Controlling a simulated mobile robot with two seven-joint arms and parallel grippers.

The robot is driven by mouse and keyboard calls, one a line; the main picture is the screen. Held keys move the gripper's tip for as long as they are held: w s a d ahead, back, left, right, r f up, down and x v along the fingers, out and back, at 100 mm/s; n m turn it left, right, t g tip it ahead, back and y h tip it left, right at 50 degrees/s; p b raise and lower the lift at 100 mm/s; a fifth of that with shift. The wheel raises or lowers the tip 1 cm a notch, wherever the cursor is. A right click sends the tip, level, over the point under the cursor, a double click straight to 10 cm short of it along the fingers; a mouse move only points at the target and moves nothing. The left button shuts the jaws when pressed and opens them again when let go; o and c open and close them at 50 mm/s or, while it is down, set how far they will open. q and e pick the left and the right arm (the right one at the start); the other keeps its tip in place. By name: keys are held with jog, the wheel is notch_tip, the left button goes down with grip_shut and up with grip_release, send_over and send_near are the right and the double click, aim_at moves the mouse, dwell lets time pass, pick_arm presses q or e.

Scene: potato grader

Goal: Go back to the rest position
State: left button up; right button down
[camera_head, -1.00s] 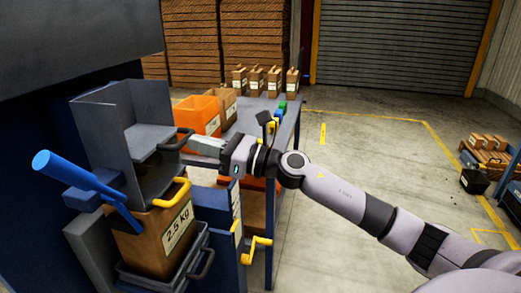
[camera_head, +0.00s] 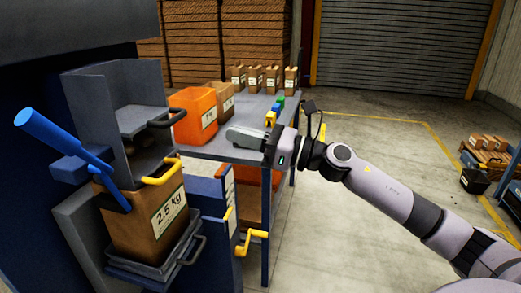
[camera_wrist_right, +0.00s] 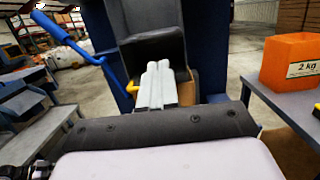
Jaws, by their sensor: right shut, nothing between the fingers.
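My right gripper (camera_head: 232,134) is shut and empty, held in the air over the near part of the grey table (camera_head: 222,150). In the right wrist view its two fingers (camera_wrist_right: 157,68) lie together, pointing toward the grader. The grader's grey chute (camera_head: 130,120) with a dark handle stands to the left, apart from the gripper. Below the chute, a brown bag (camera_head: 160,222) marked 2.5 kg with a yellow handle stands on a grey tray. My left gripper is not in view.
An orange bin (camera_head: 190,118) and several brown bags (camera_head: 265,76) stand on the table. A blue lever (camera_head: 65,140) sticks out from the grader. A yellow crank (camera_head: 252,240) juts out below. Open floor (camera_head: 370,130) lies to the right. A pallet with boxes (camera_head: 488,152) stands far right.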

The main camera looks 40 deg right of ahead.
jog(key=shift+b+v, duration=0.6)
jog(key=shift+v, duration=1.2)
jog(key=s+a+f+m+t+h+p, duration=0.1)
jog(key=s+f+m+h+p, duration=0.3)
jog(key=f+m, duration=0.85)
jog(key=s+a+f+m+t+h+p, duration=0.15)
jog(key=f+m+h, duration=0.35)
jog(key=f+m, duration=0.7)
jog(key=s+a+f+m+g+h, duration=0.1)
jog(key=s+a+f+m+g, duration=0.2)
jog(key=s+f+m, duration=0.2)
jog(key=s+a+f+m+g+h+p, duration=0.1)
jog(key=s+a+f+m+g, duration=0.3)
jog(key=s+m, duration=0.5)
notch_tip(320, 180, down, 2)
jog(key=m, duration=0.3)
jog(key=shift+s+a+m+p, duration=0.3)
jog(key=shift+s+a+m, duration=0.05)
jog(key=shift+s, duration=0.05)
